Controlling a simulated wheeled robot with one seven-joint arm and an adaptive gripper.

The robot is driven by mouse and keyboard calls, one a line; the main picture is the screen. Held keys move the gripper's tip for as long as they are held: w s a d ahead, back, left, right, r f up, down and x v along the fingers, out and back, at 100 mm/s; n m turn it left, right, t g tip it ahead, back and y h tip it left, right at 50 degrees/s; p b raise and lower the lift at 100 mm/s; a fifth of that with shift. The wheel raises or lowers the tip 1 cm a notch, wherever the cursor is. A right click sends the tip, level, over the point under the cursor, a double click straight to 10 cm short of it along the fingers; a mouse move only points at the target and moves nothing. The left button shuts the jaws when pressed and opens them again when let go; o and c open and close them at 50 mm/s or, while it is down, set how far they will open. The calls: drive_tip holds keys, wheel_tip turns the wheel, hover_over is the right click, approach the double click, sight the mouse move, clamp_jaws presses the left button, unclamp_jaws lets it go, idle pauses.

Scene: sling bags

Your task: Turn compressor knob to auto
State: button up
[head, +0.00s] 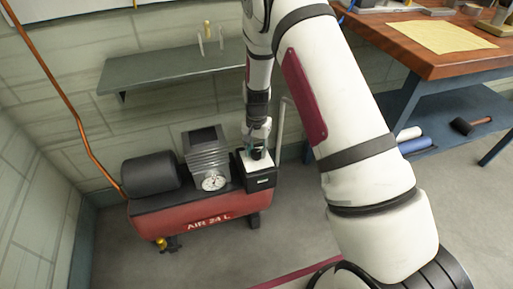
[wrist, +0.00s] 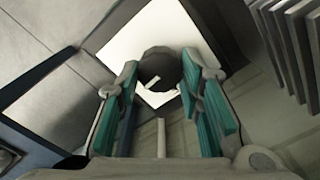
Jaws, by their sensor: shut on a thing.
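The red air compressor (head: 190,215) stands on the floor against the wall, with a black motor, a finned grey block and a round gauge. Its switch box (head: 260,178), with a white top, is at its right end. The dark round knob (wrist: 160,68), with a light pointer mark, sits on the white plate (wrist: 128,42) in the wrist view. My gripper (head: 258,150) points down over the switch box; in the wrist view its teal-padded fingers (wrist: 160,95) stand on both sides of the knob and are shut on it. In the head view the gripper mostly hides the knob.
A grey shelf (head: 170,75) is on the wall above the compressor. A wooden workbench (head: 400,45) stands at the right, with tools on its lower shelf. A copper pipe (head: 75,115) runs down the left wall. The floor in front is mostly clear.

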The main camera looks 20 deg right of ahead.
sight(257, 152)
drive_tip(key=shift+m, duration=0.6)
drive_tip(key=o, duration=1.2)
drive_tip(key=shift+c, duration=0.2)
wheel_tip(257, 152, up, 12)
